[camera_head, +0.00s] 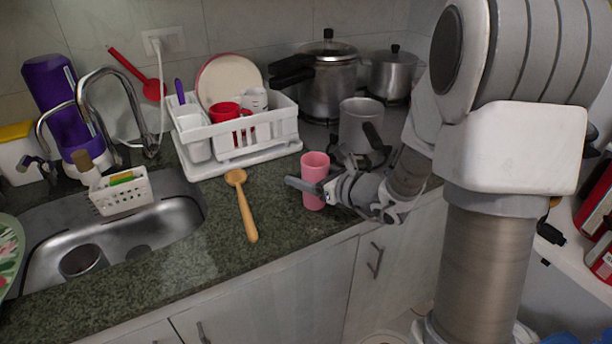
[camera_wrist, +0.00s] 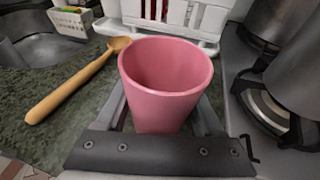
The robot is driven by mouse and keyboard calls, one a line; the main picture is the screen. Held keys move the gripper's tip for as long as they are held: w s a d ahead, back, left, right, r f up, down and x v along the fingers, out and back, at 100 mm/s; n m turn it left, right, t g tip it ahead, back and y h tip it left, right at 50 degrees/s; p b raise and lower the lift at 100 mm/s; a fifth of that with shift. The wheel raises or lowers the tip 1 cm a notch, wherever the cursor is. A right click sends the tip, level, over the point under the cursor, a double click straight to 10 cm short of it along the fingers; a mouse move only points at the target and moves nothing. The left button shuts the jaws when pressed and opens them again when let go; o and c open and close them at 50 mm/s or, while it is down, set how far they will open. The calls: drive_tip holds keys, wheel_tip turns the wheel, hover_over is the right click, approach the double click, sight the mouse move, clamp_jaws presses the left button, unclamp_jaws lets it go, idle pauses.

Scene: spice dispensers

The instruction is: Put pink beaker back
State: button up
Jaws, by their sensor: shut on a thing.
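The pink beaker (camera_head: 314,178) stands upright at the front part of the green counter, right of the wooden spoon. My gripper (camera_head: 318,186) reaches it from the right and is shut on it, with a finger on either side. In the wrist view the pink beaker (camera_wrist: 165,85) fills the middle, its open rim facing up and its inside empty. The gripper's fingers (camera_wrist: 165,118) show at its left and right sides. Its base is hidden in the wrist view, and I cannot tell whether it touches the counter.
A wooden spoon (camera_head: 241,200) lies left of the beaker. A white dish rack (camera_head: 240,146) with red and white cups stands behind. A metal pot (camera_head: 359,125) and the stove are at the right. The sink (camera_head: 130,240) is at the left. Counter between spoon and beaker is clear.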

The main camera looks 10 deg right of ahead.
drive_tip(key=o, duration=1.4)
drive_tip(key=shift+f, duration=0.1)
drive_tip(key=shift+r, duration=0.2)
drive_tip(key=shift+s+d+r+p, duration=0.15)
drive_tip(key=shift+s+d+p, duration=0.05)
drive_tip(key=shift+p, duration=0.1)
drive_tip(key=p+v, duration=0.1)
drive_tip(key=v, duration=1)
drive_tip(key=shift+s+d+p, duration=0.15)
drive_tip(key=shift+s+p, duration=0.05)
drive_tip(key=shift+p, duration=0.1)
